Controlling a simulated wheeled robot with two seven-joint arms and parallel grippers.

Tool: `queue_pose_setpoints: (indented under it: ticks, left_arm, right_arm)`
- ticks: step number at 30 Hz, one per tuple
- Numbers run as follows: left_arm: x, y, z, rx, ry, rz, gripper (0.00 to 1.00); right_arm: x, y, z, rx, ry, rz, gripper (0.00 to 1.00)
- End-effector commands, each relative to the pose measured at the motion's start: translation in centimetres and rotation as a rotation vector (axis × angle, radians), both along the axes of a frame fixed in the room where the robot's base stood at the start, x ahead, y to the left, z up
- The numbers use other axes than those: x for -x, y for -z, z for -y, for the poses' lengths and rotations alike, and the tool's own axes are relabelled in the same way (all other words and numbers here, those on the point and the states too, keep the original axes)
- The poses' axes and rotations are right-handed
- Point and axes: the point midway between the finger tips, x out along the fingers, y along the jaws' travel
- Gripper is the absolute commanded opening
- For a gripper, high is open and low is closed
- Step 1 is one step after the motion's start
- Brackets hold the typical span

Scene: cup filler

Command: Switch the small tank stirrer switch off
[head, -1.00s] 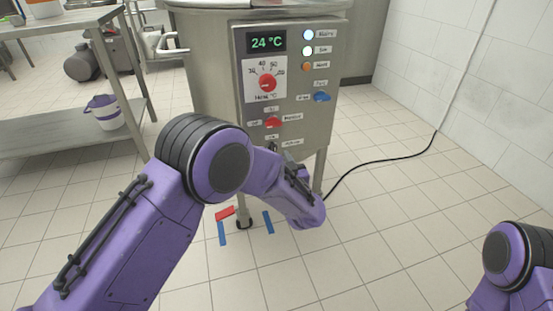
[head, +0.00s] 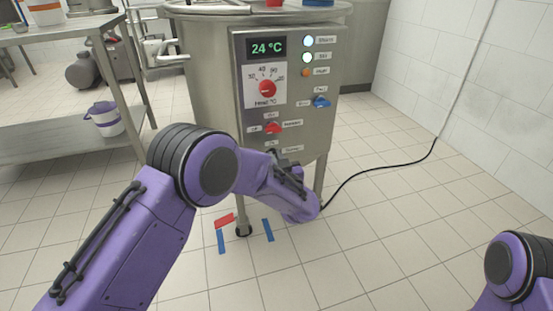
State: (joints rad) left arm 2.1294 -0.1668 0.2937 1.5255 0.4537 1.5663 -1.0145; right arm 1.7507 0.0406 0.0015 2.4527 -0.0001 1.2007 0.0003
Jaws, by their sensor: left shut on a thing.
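The small steel tank (head: 207,85) stands at the centre, with a grey control panel (head: 305,120) on its front. The panel has a 24 °C display (head: 266,48), a red heat dial (head: 267,89), a red knob (head: 272,127) and a blue knob (head: 321,101). Two lamps (head: 308,50) glow whitish and one below (head: 306,73) is orange. My left gripper (head: 284,160) is at the panel's lower edge, shut on a switch below the red knob. My wrist hides that switch and its position; its labels are too small to read surely. My right gripper is out of view.
A steel shelf table (head: 62,35) with a white bucket (head: 104,119) on its lower shelf stands at the left. A black cable (head: 372,171) runs across the floor to the right wall. Red and blue tape marks (head: 221,241) lie by the tank leg. The tiled floor at the right is open.

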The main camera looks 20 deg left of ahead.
Motion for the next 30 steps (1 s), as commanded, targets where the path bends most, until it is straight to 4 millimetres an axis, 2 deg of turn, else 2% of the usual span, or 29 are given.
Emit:
queue_pose_setpoints:
  ticks: [8, 30]
  left_arm:
    - [0.1, -0.2, -0.1, 0.115, -0.001, 0.076, 0.00]
    - [0.5, 0.5, -0.7, 0.688, -0.001, 0.461, 0.00]
  right_arm:
    - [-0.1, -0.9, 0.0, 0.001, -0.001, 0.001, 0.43]
    - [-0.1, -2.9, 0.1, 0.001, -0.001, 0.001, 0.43]
